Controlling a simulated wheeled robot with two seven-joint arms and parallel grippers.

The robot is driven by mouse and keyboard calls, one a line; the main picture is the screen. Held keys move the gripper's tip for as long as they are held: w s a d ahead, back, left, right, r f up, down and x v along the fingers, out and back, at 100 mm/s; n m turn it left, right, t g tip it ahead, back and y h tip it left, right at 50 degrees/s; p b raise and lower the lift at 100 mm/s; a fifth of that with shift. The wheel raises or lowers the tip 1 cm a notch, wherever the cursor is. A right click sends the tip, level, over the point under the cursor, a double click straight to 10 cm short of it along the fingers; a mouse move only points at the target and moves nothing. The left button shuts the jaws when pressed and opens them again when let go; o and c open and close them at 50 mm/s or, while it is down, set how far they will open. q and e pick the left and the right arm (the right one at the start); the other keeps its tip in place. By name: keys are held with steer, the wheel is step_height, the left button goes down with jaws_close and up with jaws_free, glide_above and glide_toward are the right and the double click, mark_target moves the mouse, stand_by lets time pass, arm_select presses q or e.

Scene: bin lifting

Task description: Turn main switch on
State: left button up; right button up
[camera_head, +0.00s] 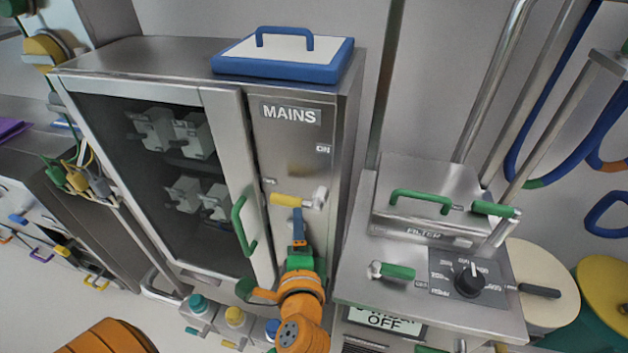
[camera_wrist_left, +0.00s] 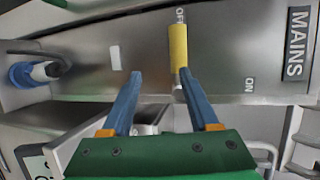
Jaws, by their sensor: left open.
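The main switch has a yellow handle (camera_head: 289,200) on the steel panel under the MAINS label (camera_head: 291,113). The handle lies sideways from its pale pivot (camera_head: 320,197), its free end toward the OFF label (camera_wrist_left: 180,15). The ON label (camera_head: 323,148) is higher on the panel. My left gripper (camera_head: 298,213) is open, with its blue fingertips just below the handle. In the left wrist view, the handle (camera_wrist_left: 178,45) is beside the right-hand finger, which overlaps its pivot end. The gap between the fingers (camera_wrist_left: 160,73) looks empty. Contact cannot be told. My right gripper is not in view.
A glass-fronted cabinet door with a green handle (camera_head: 243,226) is left of the panel. A blue-rimmed lid (camera_head: 283,57) lies on top. A filter unit (camera_head: 425,200) with green handles and a black dial (camera_head: 470,280) stands at right.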

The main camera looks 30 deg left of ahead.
mark_target(288, 205)
arm_select(q)
steer(key=a+r, duration=0.1)
steer(key=r, duration=0.2)
steer(key=shift+a+n+y, duration=0.3)
steer(key=shift+a+y, duration=0.05)
steer(key=shift+y, duration=0.05)
steer(key=x, duration=0.2)
steer(key=p+x, duration=0.1)
steer(key=x, duration=0.3)
steer(key=shift+f+p, duration=0.3)
steer(key=shift+p, duration=0.05)
steer(key=shift+d, duration=0.1)
jaws_close()
